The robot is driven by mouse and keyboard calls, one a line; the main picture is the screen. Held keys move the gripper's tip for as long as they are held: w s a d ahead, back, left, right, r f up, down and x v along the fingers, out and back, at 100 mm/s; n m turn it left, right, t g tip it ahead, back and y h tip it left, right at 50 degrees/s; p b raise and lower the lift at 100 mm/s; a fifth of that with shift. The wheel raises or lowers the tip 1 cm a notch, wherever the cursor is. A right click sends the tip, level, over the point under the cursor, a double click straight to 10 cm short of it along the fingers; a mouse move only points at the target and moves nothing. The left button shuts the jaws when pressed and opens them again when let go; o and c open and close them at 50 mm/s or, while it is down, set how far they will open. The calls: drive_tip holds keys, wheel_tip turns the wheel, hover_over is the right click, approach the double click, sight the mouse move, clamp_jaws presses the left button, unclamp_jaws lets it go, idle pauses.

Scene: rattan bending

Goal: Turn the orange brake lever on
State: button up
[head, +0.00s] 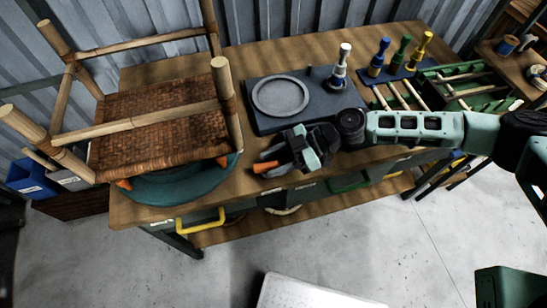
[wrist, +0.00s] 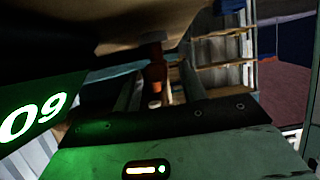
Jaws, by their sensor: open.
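The orange brake lever (head: 266,167) sticks out to the left at the front edge of the workbench, right of the round teal turntable (head: 160,188). My gripper (head: 280,155) is just above and right of it, with the arm reaching in from the right. In the wrist view, an orange part, likely the lever (wrist: 155,72), shows between my two open fingers (wrist: 158,92). I cannot tell whether either finger touches it. The lever's base is hidden behind my gripper.
A rattan chair frame with a woven seat (head: 160,122) rests on the turntable. Behind my gripper is a dark board (head: 262,122) with a grey disc (head: 281,95). A tool rack (head: 398,74) and a green tray (head: 470,98) are at the right. A yellow handle (head: 200,222) juts from the front.

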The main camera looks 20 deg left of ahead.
drive_tip(key=shift+s+a+f, duration=0.1)
clamp_jaws()
